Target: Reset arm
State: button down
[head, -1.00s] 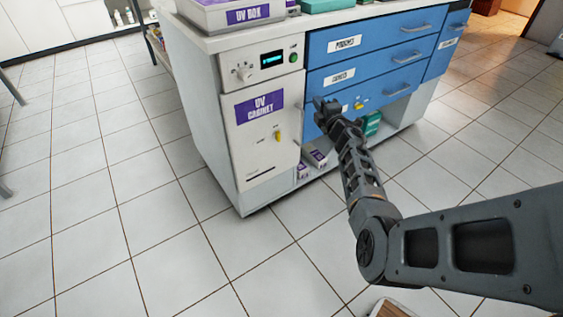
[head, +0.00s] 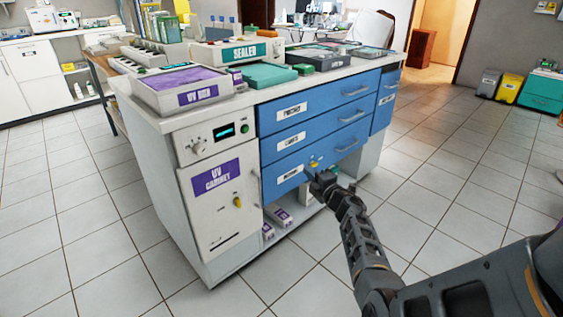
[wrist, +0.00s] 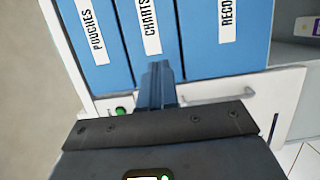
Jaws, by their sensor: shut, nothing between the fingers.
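My gripper (head: 316,180) is at the end of my arm, which reaches in from the lower right in the head view. It is in front of the lowest blue drawer (head: 293,176) of the cabinet; I cannot tell whether it touches. In the wrist view my gripper (wrist: 160,72) shows with its fingers together and nothing between them. Behind the fingers are blue drawer fronts with labels, one reading "CHARTS" (wrist: 149,27).
The UV cabinet (head: 225,205) with a white door is left of the drawers. A UV box (head: 182,90) and a sealer (head: 240,52) stand on the counter. Small boxes (head: 281,217) lie on the low shelf. The tiled floor (head: 75,215) at left is clear.

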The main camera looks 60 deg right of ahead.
jog(key=shift+s, duration=0.1)
jog(key=s+a+f+m+t+y, duration=0.1)
jog(key=s+a, duration=0.3)
jog(key=a, duration=0.6)
jog(key=s+a+m+y, duration=0.1)
jog(key=s+a, duration=0.4)
jog(key=a, duration=0.5)
jog(key=s+a+f+m+t+y, duration=0.15)
jog(key=s+a, duration=0.25)
jog(key=a, duration=0.6)
jog(key=s+a+r+m+g+y, duration=0.1)
jog(key=s+a+r+m+y, duration=0.1)
jog(key=s+a+r, duration=0.4)
jog(key=s+a+r+m+g+y, duration=0.1)
jog(key=s+a+r+m+y, duration=0.15)
jog(key=s+a, duration=0.55)
jog(key=s+a+r+m+y, duration=0.1)
jog(key=s+a+r+m, duration=0.4)
jog(key=r, duration=0.3)
notch_tip(320, 180, up, 14)
jog(key=a+n+g+p, duration=0.1)
jog(key=p, duration=1.2)
jog(key=shift+p, duration=0.35)
jog(key=c, duration=1.9)
grip_release()
jog(key=shift+f, duration=0.1)
